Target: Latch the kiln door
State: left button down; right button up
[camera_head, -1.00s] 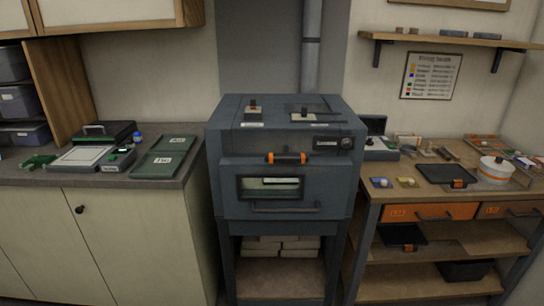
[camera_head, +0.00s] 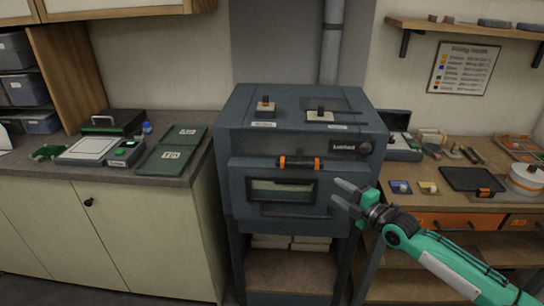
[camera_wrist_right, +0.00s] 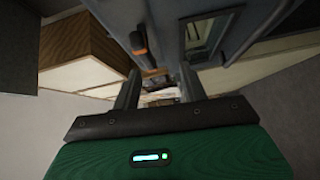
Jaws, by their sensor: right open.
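The blue-grey kiln (camera_head: 245,130) stands in the middle of the head view. Its door (camera_head: 240,200) has a window (camera_head: 283,190) and a dark bar handle (camera_head: 294,213) low down. The door looks closed or nearly so; a small gap cannot be ruled out. The black-and-orange latch handle (camera_head: 299,163) lies level across the door's top edge. It also shows in the right wrist view (camera_wrist_right: 138,40). My right gripper (camera_head: 336,191) is open and empty, in front of the door's right side, right of and below the latch handle. My left gripper is out of view.
The kiln top carries two small knobbed plates. A wooden workbench (camera_head: 440,205) with a black tray (camera_head: 470,179) and small items stands close on the right. A grey counter (camera_head: 50,177) with green boards is on the left. Space before the kiln is clear.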

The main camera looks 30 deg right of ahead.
aim_at(304, 166)
jog(key=shift+n+y, duration=0.5)
jog(key=shift+n, duration=0.1)
jog(key=w+a+r+p, duration=0.1)
jog(key=w, duration=0.3)
jog(key=w+a+r+p, duration=0.1)
jog(key=w+a, duration=0.1)
jog(key=w, duration=0.2)
jog(key=w+a+r+p, duration=0.1)
jog(key=w+a, duration=0.1)
jog(key=w, duration=0.2)
jog(key=shift+w+a+r, duration=0.1)
jog(key=shift+w, duration=0.15)
jog(key=shift+p+x, duration=0.3)
jog(key=shift+x, duration=0.6)
grip_shut()
